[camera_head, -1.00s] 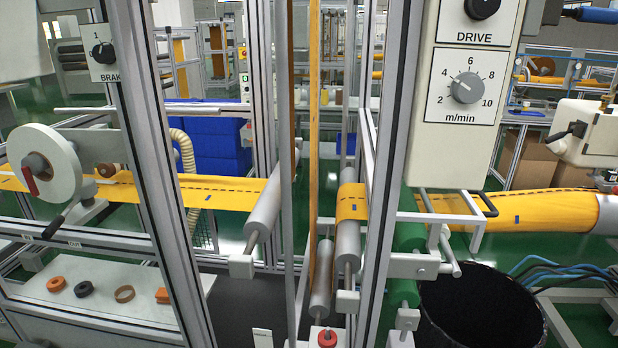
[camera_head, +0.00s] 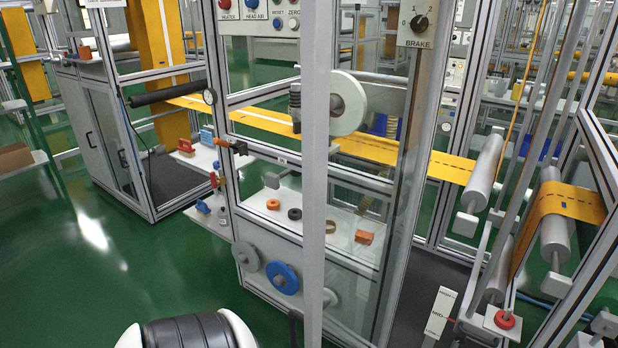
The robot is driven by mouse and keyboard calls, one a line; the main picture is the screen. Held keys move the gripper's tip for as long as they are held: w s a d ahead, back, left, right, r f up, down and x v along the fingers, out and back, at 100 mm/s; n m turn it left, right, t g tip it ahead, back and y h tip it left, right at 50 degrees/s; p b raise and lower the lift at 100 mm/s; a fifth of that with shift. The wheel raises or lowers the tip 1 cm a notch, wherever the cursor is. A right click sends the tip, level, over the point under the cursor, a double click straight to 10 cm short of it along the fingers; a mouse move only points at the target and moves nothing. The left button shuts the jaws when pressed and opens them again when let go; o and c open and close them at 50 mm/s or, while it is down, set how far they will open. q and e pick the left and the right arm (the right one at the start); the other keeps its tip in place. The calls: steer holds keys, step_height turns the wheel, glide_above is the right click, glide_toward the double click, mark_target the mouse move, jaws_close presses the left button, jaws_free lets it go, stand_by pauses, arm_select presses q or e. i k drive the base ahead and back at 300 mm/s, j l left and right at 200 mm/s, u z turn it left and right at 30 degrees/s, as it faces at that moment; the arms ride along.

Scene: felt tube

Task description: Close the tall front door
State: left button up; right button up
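A tall door with a grey metal frame and what looks like a clear panel appears to stand open in front of the machine. Its near upright (camera_head: 315,190) runs from the top to the bottom of the head view. The machine's post with the BRAKE dial (camera_head: 418,22) stands to the right of it. I see the white reel, shelf and knobs past the upright and through the panel. Hinges and latch cannot be made out. Neither of my grippers is in view.
A white shelf (camera_head: 340,222) holds orange and dark rings. A blue handwheel (camera_head: 282,277) and a grey one sit low on the machine front. Yellow felt (camera_head: 450,167) runs across rollers at right. A red knob (camera_head: 504,320) is low right. Green floor (camera_head: 95,285) at left is clear.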

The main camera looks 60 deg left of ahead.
mark_target(315, 15)
steer(key=k+j+u, duration=0.1)
steer(key=j, duration=0.25)
steer(key=k+j, duration=0.25)
steer(key=k+j+u, duration=0.15)
steer(key=j, duration=0.3)
